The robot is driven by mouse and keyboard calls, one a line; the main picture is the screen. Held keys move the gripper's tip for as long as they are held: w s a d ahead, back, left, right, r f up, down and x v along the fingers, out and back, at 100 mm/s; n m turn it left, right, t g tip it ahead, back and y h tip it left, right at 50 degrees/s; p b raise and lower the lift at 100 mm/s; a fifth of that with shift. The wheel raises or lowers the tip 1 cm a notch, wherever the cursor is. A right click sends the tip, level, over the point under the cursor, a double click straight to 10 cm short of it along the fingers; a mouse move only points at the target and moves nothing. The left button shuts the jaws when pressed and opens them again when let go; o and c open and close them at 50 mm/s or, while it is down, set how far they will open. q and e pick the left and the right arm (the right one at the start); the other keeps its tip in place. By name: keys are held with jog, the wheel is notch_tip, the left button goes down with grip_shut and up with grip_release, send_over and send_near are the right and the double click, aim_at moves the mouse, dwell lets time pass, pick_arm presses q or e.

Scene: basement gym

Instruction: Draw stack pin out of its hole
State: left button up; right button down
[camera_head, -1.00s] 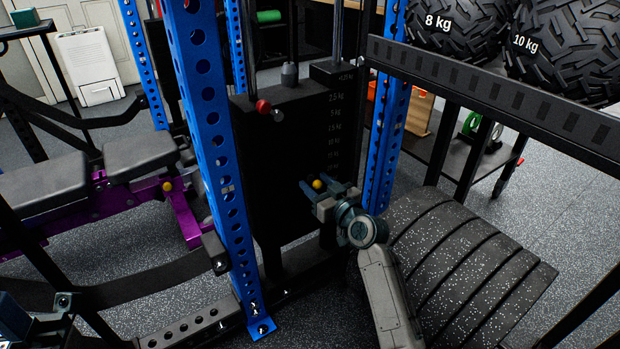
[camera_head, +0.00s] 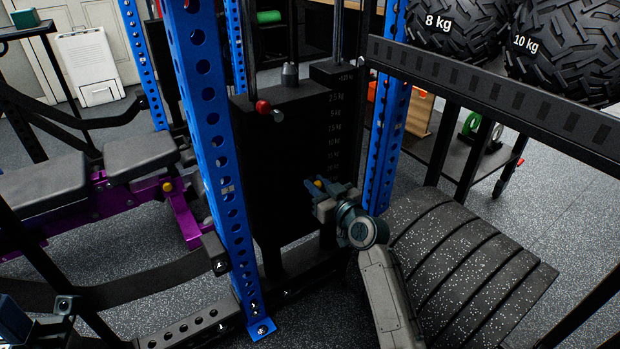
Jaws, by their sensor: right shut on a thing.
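The stack pin shows as a small yellow knob (camera_head: 319,184) at the front of the black weight stack (camera_head: 282,165), low on its right side by the column of kg marks. My right gripper (camera_head: 317,187) is shut on the yellow knob, with its fingers on either side of it. The pin's shaft and its hole are hidden by the gripper, so I cannot tell how deep the pin sits. Part of my left arm (camera_head: 50,325) shows at the bottom left corner, away from the stack; its fingers do not show clearly.
Blue perforated uprights (camera_head: 215,150) stand left and right (camera_head: 388,140) of the stack. A red knob (camera_head: 263,107) sits near the stack's top. Several speckled black plates (camera_head: 465,270) stand right of my right arm. A purple-framed bench (camera_head: 140,155) is at left.

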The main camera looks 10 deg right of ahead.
jog(key=p+v, duration=0.1)
jog(key=v, duration=0.9)
dwell(0.8)
